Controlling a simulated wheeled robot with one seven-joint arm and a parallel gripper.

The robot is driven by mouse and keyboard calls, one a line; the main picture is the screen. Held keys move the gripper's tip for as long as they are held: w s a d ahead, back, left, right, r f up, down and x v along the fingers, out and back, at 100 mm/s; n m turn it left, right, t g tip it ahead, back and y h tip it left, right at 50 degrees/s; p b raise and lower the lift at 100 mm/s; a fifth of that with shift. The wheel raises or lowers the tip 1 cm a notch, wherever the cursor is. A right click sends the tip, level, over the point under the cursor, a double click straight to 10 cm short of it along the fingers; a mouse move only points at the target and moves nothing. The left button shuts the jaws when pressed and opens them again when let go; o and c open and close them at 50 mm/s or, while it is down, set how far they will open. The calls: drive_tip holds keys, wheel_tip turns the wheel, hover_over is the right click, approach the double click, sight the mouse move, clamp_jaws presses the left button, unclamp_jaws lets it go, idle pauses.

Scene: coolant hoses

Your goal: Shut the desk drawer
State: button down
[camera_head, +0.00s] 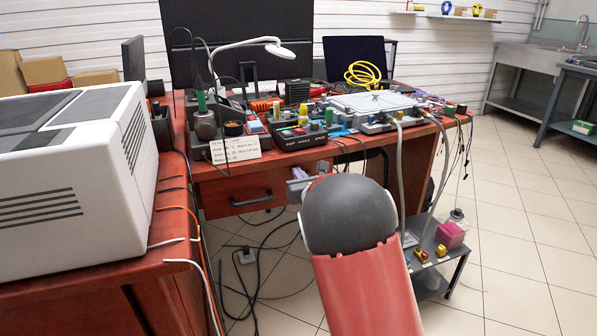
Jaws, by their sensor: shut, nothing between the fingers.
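The desk drawer (225,192) is a reddish-brown wooden front with a dark bar handle (251,198), under the left part of the desk top. From this angle I cannot tell how far it stands out from the desk. My gripper (297,184) shows only as a small grey-lilac part by the right side of the drawer front, and it is shut and empty. My arm's dark round joint and red link hide the rest of it and part of the drawer's right side. I cannot tell whether it touches the drawer.
The desk top (440,135) is crowded with electronics, a lamp (255,46) and a yellow cable coil (363,74). A white printer-like machine (75,180) stands at left. Black cables (262,262) lie on the floor under the drawer. A low grey cart (437,280) stands at right. Tiled floor beyond is clear.

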sight(293, 166)
drive_tip(key=shift+w, duration=0.25)
drive_tip(key=b+x, duration=0.2)
drive_tip(key=x, duration=0.3)
idle(0.5)
